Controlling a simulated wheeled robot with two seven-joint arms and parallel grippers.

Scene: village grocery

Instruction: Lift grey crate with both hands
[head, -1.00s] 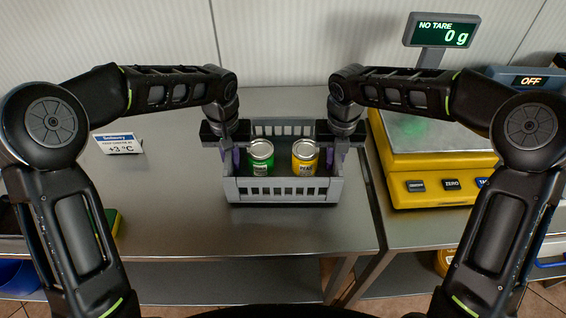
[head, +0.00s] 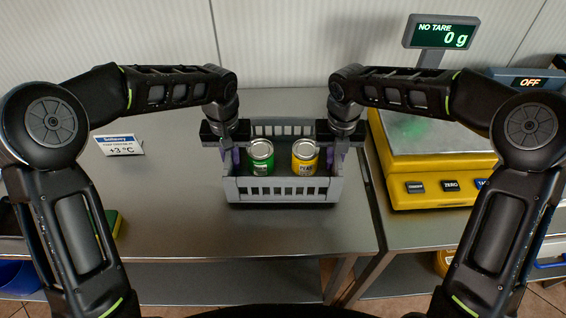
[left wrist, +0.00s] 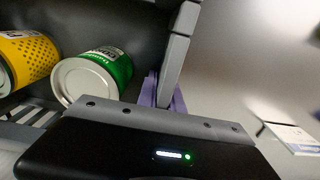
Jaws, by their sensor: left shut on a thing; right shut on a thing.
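The grey crate (head: 282,197) has slatted walls and stands on the steel table in the middle of the head view. A green can (head: 260,158) and a yellow can (head: 304,158) stand upright inside it; both also show in the left wrist view, the green one (left wrist: 92,75) nearer. My left gripper (head: 234,156) is shut on the crate's left side wall, its purple pads showing at the wall (left wrist: 178,60) in the left wrist view. My right gripper (head: 338,158) is shut on the right side wall; its fingertips are partly hidden. I see no clear gap under the crate.
A yellow scale (head: 440,190) stands close to the right of the crate, with a display (head: 441,32) reading 0 g. A small sign (head: 118,145) stands at the left. The table (head: 180,220) in front of the crate is clear.

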